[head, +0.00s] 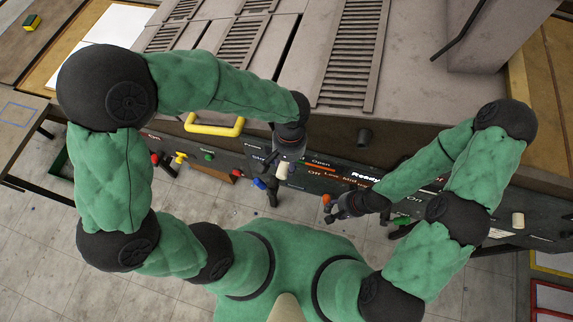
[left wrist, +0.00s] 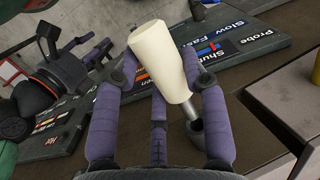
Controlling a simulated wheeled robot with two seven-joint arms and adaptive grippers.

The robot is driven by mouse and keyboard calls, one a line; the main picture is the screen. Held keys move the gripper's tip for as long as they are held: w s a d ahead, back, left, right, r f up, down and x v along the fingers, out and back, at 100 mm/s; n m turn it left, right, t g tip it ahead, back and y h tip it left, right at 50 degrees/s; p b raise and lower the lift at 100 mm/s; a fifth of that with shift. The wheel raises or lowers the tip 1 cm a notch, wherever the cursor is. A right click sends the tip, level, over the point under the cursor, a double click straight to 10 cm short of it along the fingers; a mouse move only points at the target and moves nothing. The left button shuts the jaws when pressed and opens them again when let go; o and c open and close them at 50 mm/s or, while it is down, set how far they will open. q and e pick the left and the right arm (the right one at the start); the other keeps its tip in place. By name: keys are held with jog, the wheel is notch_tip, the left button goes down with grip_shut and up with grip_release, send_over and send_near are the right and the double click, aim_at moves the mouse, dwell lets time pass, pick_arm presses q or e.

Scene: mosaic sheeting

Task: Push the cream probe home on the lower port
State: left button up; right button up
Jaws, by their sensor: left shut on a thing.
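The cream probe (left wrist: 162,55) is a pale tapered cylinder between the purple fingers of my left gripper (left wrist: 165,85), which is shut on it. A grey metal stem (left wrist: 190,106) runs from its narrow end toward a dark round socket (left wrist: 197,130). I cannot tell how far the stem is in, or whether this socket is the lower port. In the head view the probe (head: 283,172) shows small below my left gripper (head: 284,165), in front of the panel. My right gripper (head: 338,206) is by an orange knob (head: 326,199); its fingers are too small to read.
A dark labelled control panel (head: 315,182) runs across the bench front. It carries a blue knob (head: 258,184), a yellow tap (head: 181,158) and a red knob (head: 155,158). A yellow handle (head: 214,127) sits above. Another cream piece (head: 518,220) is at the far right.

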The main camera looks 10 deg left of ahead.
pick_arm(q)
jog(key=shift+w+d, duration=0.1)
jog(key=shift+w, duration=2.85)
jog(key=o, duration=1.3)
jog(key=shift+c, duration=0.2)
jog(key=shift+r, duration=0.1)
notch_tip(320, 180, up, 12)
jog(key=w, duration=0.1)
jog(key=shift+w, duration=0.2)
